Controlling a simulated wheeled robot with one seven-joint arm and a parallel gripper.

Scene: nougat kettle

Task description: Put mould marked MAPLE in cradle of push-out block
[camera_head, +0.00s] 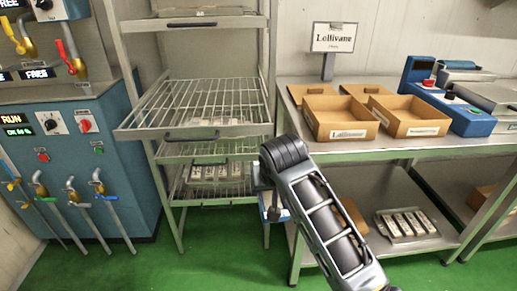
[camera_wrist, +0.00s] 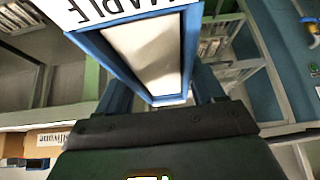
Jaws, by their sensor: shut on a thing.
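My gripper (camera_wrist: 160,95) is shut on a blue-framed mould (camera_wrist: 183,62) with a pale filling. A white label (camera_wrist: 110,8) at its far end bears black upside-down lettering, cut by the picture edge; the visible part fits MAPLE. In the head view a bit of blue (camera_head: 272,212) shows at the end of my arm, between the wire rack and the bench, below bench-top height. My arm hides most of the gripper and mould there. I cannot make out a push-out block or its cradle for certain in either view.
A wire-shelf rack (camera_head: 205,105) stands left of my arm, with pale bars on a lower shelf. The steel bench (camera_head: 395,150) at right carries cardboard boxes (camera_head: 340,115) and a blue machine (camera_head: 455,110). A tray of bars (camera_head: 405,224) lies on its lower shelf. A blue tap cabinet (camera_head: 80,150) stands left.

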